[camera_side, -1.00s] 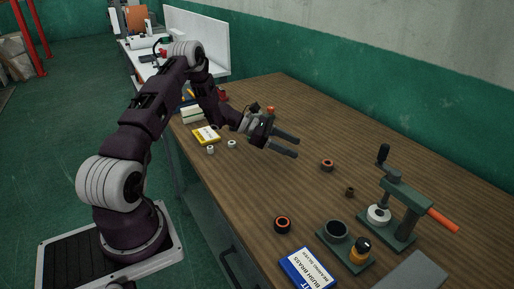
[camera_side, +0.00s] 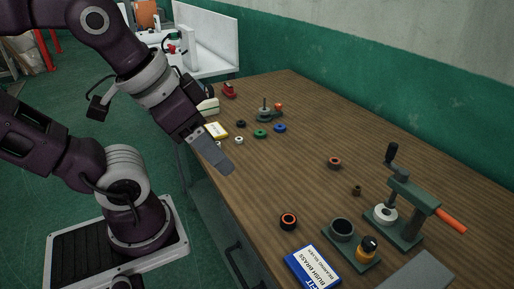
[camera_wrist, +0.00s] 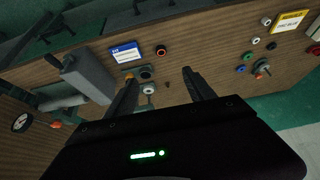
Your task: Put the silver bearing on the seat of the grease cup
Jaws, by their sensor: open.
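My gripper (camera_side: 226,168) is open, its fingers over the bench's near left edge in the side view. In the wrist view my gripper (camera_wrist: 160,76) shows two spread fingers with nothing held between them. Two small pale rings, one (camera_side: 238,140) by the yellow box and one (camera_side: 218,143) beside my finger, lie on the bench; a larger pale ring (camera_side: 385,214) sits under the press. I cannot tell for certain which is the silver bearing. A dark open cup (camera_side: 341,229), apparently the grease cup, stands on a green base beside an orange bottle (camera_side: 366,248). Its seat is unclear.
Black (camera_side: 241,124), green (camera_side: 260,133) and blue (camera_side: 280,128) rings lie near a small post fixture (camera_side: 264,115). A press (camera_side: 408,195) with an orange handle stands at right. A blue box (camera_side: 313,267) lies in front. The middle of the bench (camera_side: 300,170) is mostly clear.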

